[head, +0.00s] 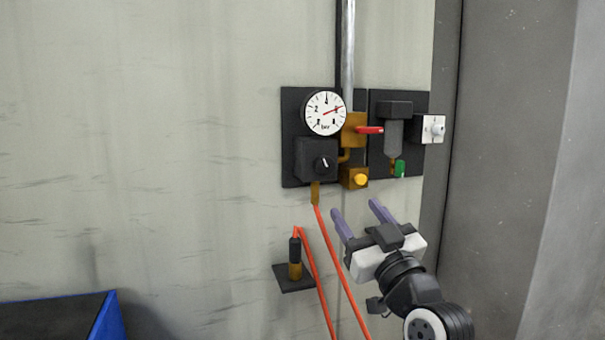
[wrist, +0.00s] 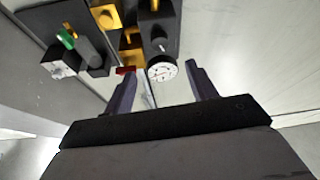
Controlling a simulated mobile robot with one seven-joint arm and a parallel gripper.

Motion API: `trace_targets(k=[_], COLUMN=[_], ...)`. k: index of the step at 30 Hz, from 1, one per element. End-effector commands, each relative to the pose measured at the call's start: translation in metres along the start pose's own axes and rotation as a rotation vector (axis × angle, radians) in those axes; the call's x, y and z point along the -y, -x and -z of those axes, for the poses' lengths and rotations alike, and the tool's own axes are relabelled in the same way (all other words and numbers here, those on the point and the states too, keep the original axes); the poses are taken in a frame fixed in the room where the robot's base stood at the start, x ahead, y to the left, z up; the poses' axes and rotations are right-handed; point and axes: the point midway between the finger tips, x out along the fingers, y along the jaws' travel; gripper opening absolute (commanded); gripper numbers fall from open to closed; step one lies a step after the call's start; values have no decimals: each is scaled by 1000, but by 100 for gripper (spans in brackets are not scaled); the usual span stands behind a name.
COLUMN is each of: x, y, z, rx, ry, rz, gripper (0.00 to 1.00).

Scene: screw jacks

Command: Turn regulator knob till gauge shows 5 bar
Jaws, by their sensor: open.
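The round white gauge (head: 325,113) is on the wall panel. Its red needle points right and slightly up; the numerals are too small to read surely. Below it is the dark regulator block (head: 309,150) with a black knob (head: 323,163), whose white mark is tilted. My gripper (head: 355,208) is open and empty, below and to the right of the knob, with its purple fingers pointing up towards the panel. In the wrist view the scene is upside down; the gauge (wrist: 162,72) shows between the open fingers, touching neither.
Right of the regulator are a red-handled valve (head: 369,130), a yellow button (head: 361,180), a filter with a green part (head: 399,168) and a white switch box (head: 433,129). Orange hoses (head: 342,270) hang below. A blue-edged bin (head: 107,318) is lower left.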

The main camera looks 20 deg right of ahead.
Motion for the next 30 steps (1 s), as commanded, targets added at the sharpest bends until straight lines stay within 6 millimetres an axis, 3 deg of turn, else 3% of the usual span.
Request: trace_targets(k=[5, 18, 24, 30], x=[0, 1, 1, 1], y=[-22, -112, -132, -137], z=[2, 3, 1, -1], rx=[2, 2, 1, 2], ry=[-2, -3, -1, 0], rz=[4, 3, 2, 2], gripper=[57, 57, 57, 57])
